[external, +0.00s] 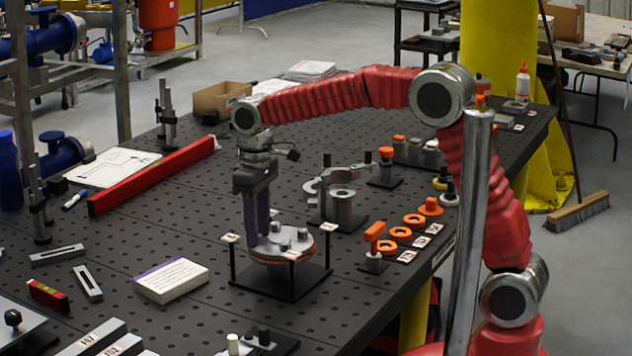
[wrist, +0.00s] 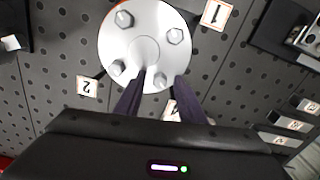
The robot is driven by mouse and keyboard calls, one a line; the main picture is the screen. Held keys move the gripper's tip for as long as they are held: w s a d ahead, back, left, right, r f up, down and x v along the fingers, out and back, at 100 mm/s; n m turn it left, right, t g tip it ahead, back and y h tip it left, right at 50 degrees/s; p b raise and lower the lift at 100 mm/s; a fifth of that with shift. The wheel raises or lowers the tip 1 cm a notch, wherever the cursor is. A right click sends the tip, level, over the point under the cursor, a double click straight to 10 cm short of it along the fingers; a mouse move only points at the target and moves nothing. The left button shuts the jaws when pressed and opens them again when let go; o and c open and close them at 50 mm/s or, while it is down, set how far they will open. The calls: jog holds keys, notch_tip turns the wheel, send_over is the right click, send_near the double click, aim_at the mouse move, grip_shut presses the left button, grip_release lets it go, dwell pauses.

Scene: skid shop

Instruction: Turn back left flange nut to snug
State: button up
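The round grey flange (external: 283,254) with an orange-brown layer under its rim sits on a black stand on the table. In the wrist view the flange (wrist: 146,45) carries several hex nuts around a raised centre. The nut (wrist: 160,81) nearest my gripper lies between the fingertips. The others sit at upper left (wrist: 124,18), right (wrist: 175,35) and lower left (wrist: 116,68). My gripper (wrist: 160,82) points down over the flange's left back side in the external view (external: 263,232). Its dark fingers are apart, with visible gaps beside the nut. Finger contact is not visible.
Number tags 1 (wrist: 213,14) and 2 (wrist: 87,88) stand around the flange; another tag (wrist: 172,111) is partly hidden by a finger. Orange rings (external: 400,235) lie right of the stand. A metal fixture (external: 340,200) stands behind it. A white book (external: 170,280) lies left.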

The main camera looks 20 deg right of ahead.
grip_shut()
jog(key=shift+m, duration=0.7)
grip_release()
jog(key=shift+n, duration=0.3)
